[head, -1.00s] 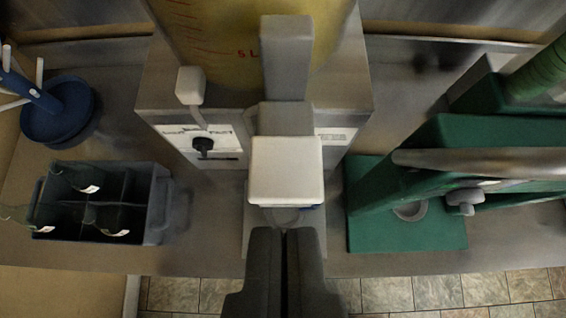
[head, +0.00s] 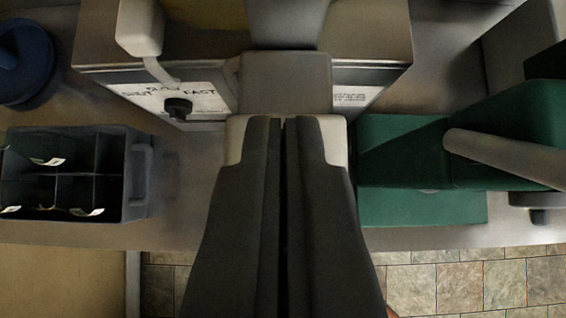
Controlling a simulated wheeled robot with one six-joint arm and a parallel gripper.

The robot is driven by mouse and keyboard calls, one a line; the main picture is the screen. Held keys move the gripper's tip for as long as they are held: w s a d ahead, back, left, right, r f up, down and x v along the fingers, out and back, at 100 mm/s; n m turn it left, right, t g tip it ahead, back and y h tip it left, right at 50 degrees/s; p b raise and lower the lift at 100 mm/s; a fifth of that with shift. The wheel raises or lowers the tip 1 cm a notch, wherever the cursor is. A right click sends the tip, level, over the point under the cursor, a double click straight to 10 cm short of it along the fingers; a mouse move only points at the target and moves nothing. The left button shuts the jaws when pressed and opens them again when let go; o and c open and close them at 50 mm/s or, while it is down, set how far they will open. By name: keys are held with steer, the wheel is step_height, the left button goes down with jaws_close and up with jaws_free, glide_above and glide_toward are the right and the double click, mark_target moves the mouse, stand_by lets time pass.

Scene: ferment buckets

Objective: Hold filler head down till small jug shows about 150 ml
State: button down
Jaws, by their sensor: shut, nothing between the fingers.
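The filler head is a white block (head: 236,140) in front of a grey spout arm (head: 286,82), at the middle of the head view. My gripper (head: 285,122) is shut and empty. Its fingers lie over the filler head and hide most of it; only the white edges at both sides show. I cannot tell whether the fingertips touch or press it. The small jug is hidden under the filler head and my fingers, so its level cannot be read.
Behind stands a metal box with a dial (head: 178,108) marked FAST and a white lever (head: 140,28). A dark divided crate (head: 137,180) is at left, a blue round base (head: 28,65) behind it. A green press (head: 420,207) stands close at right. The counter ends in front.

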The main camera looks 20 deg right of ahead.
steer(key=shift+s+f, duration=0.1)
steer(key=shift+f, duration=1.8)
step_height(320, 180, down, 9)
steer(key=shift+f, duration=0.2)
step_height(320, 180, up, 4)
steer(key=shift+s+r, duration=0.1)
steer(key=shift+r, duration=0.05)
steer(key=v, duration=1)
steer(key=shift+r, duration=0.25)
